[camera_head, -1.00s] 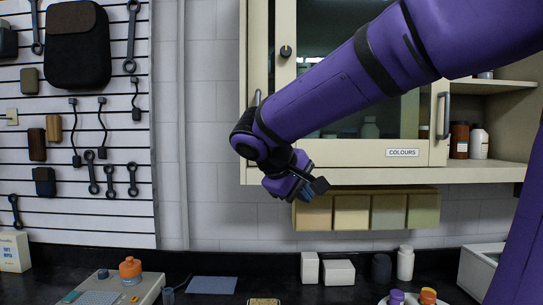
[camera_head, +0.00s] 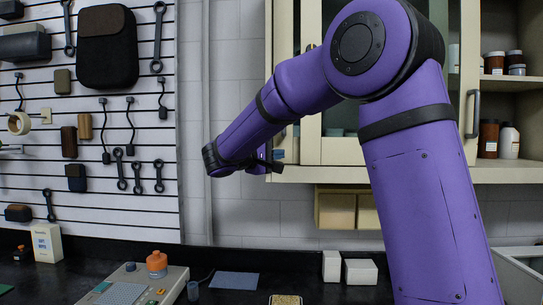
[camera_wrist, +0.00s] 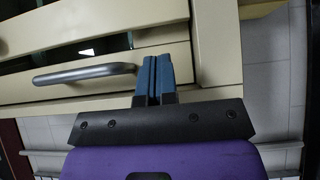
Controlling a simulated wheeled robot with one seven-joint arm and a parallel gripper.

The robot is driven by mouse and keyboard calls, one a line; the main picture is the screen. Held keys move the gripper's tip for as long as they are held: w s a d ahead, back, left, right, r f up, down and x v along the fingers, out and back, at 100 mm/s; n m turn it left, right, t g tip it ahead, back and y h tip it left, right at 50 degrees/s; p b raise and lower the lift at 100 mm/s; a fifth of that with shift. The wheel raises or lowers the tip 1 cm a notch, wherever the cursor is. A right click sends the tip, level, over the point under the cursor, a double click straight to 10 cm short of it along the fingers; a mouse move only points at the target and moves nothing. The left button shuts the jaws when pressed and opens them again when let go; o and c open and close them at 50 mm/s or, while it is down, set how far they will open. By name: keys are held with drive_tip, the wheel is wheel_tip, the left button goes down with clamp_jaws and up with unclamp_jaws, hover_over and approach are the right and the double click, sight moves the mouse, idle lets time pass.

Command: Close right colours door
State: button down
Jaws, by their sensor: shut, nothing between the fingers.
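The cream wall cabinet with glass doors (camera_head: 352,150) fills the upper right of the head view. A dark bar handle (camera_head: 473,115) stands at the right edge of its front door, and open shelves show to the right of it. My arm hides much of the glass and the door's label area. My gripper (camera_head: 278,155) is at the cabinet's lower left edge, small and partly hidden. In the wrist view, its blue fingers (camera_wrist: 155,76) are together and empty, beside a grey bar handle (camera_wrist: 85,73) on a cream frame (camera_wrist: 40,45). I cannot tell whether they touch the frame.
Jars and a white bottle (camera_head: 508,140) stand on the open shelves. Small bins (camera_head: 336,210) hang below the cabinet. A pegboard with tools (camera_head: 90,150) is at left. The dark counter (camera_head: 65,280) holds a grey device (camera_head: 140,285) and white boxes (camera_head: 360,271).

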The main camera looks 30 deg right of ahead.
sight(292, 153)
drive_tip(key=d, duration=0.3)
drive_tip(key=w+d, duration=0.1)
drive_tip(key=d, duration=0.2)
idle(0.3)
